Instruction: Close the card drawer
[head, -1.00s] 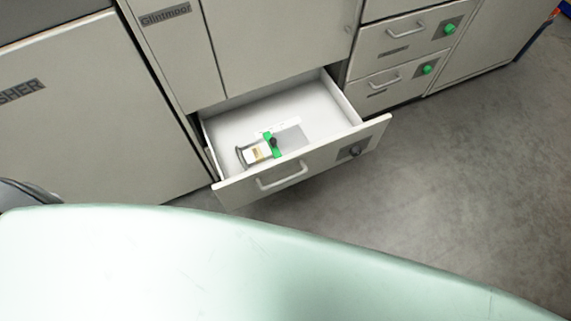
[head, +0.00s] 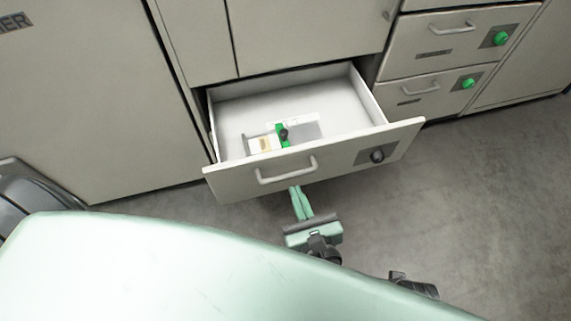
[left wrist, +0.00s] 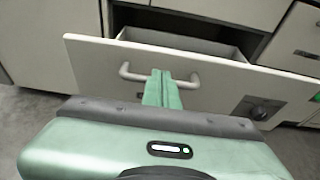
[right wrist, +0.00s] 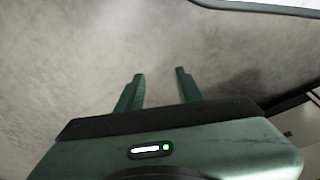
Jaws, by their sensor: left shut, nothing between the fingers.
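The card drawer (head: 225,184) is pulled out of the grey cabinet, its white inside showing. Its front has a bar handle (head: 286,171) and a dark knob on a grey plate (head: 377,155). Inside lie a white card-like item (head: 263,144) and a green piece with a black knob (head: 283,134). My left gripper (head: 299,189) is shut and empty, just in front of the drawer front below the handle. In the left wrist view its fingertips (left wrist: 161,73) overlap the handle's middle; I cannot tell whether they touch. My right gripper (right wrist: 160,76) is open and empty over grey floor.
Two shut drawers with green knobs (head: 501,38) (head: 468,83) stand to the right. Shut cabinet panels (head: 300,35) rise above the open drawer. A dark rounded object (head: 35,205) is at the left. The floor (head: 480,190) to the right is clear.

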